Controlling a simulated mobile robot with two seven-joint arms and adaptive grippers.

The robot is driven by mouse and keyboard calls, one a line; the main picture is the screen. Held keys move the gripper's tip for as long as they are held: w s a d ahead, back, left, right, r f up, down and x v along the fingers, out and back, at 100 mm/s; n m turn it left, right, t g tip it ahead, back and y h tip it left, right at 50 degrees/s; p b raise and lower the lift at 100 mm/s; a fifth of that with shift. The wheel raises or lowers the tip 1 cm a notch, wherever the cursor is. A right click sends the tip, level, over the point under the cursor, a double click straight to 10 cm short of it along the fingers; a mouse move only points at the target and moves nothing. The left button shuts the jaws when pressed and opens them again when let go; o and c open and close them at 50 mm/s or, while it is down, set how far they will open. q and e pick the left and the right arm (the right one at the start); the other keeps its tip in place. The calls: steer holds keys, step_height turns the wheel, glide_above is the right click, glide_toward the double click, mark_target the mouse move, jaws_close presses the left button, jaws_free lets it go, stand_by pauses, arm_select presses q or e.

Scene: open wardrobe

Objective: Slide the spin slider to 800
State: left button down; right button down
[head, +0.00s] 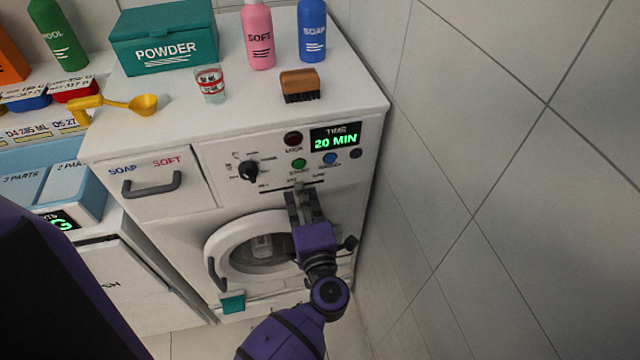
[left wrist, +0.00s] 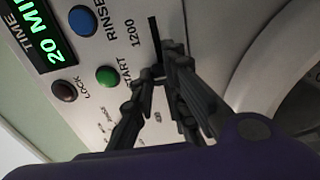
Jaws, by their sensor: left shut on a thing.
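The spin slider's dark slot (head: 274,188) runs across the white washing machine's front panel, under the buttons. In the left wrist view the slot (left wrist: 154,38) shows beside the printed label 1200. My left gripper (head: 299,193) is at the slot, right of its middle in the head view. In the left wrist view its fingers (left wrist: 160,76) are closed around the small slider knob, which they mostly hide. The 800 mark cannot be read. My right gripper is not in view.
A green button (head: 299,164), blue button (head: 330,158) and lit 20 MIN display (head: 335,138) sit above the slot. A dial (head: 249,171) is left. The round door (head: 222,245) lies below, and a tiled wall (head: 490,190) stands close on the right.

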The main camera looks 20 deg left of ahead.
arm_select(q)
steer(key=shift+s+a+f, duration=0.55)
steer(key=shift+s+f, duration=0.05)
stand_by(1.0)
steer(key=c, duration=1.6)
jaws_free()
steer(key=shift+c, duration=0.2)
steer(key=shift+o, duration=0.3)
steer(key=shift+w+r, duration=0.1)
steer(key=shift+r, duration=0.1)
steer(key=shift+r, duration=0.15)
steer(key=v, duration=0.7)
